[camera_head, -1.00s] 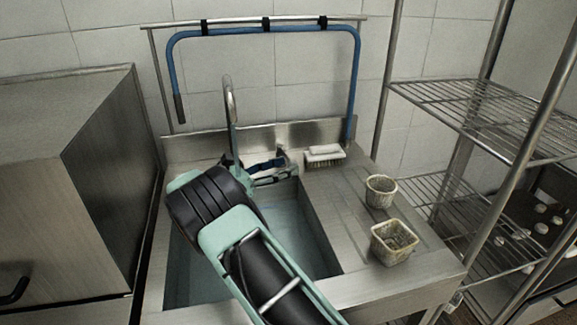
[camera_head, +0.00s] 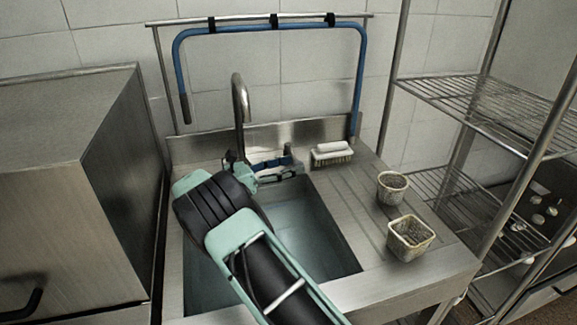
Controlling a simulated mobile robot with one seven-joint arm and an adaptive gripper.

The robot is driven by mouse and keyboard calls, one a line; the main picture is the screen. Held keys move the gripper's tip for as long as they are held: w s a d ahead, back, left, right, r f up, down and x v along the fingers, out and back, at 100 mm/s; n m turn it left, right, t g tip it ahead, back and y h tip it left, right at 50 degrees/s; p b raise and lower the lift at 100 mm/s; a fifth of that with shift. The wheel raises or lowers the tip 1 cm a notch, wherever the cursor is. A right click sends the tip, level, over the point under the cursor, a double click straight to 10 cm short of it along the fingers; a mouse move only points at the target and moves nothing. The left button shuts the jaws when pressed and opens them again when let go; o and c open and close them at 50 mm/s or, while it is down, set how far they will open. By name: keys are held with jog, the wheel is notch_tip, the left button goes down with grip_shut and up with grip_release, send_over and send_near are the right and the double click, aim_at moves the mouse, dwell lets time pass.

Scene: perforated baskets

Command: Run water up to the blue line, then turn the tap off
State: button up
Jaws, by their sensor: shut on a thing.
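The metal tap (camera_head: 239,105) rises at the back left of the steel sink (camera_head: 340,235), its spout curved over at the top. My gripper (camera_head: 284,160) is at the back edge of the basin, just right of the tap's foot. It is shut on what looks like the tap handle, which is mostly hidden by the fingers. My arm covers much of the basin. Bluish-grey water seems to lie in the sink. I cannot make out the blue line or tell the level against it. No clear stream shows from the spout.
A white brush (camera_head: 332,151) lies on the drainboard, with a round basket (camera_head: 392,186) and a square basket (camera_head: 410,238) in front. A blue hose (camera_head: 270,29) hangs on a rail behind. A steel cabinet (camera_head: 60,190) stands left and wire shelves (camera_head: 480,100) right.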

jog(key=shift+w+d+r, duration=0.2)
jog(key=shift+w+r, duration=0.1)
jog(key=shift+r, duration=0.1)
jog(key=o, duration=1.3)
jog(key=shift+o, duration=1.2)
jog(key=shift+w+d+f, duration=0.1)
jog(key=shift+w+f, duration=0.05)
jog(key=shift+o, duration=1.3)
jog(key=shift+f, duration=0.15)
jog(key=shift+s, duration=0.2)
notch_tip(320, 180, up, 10)
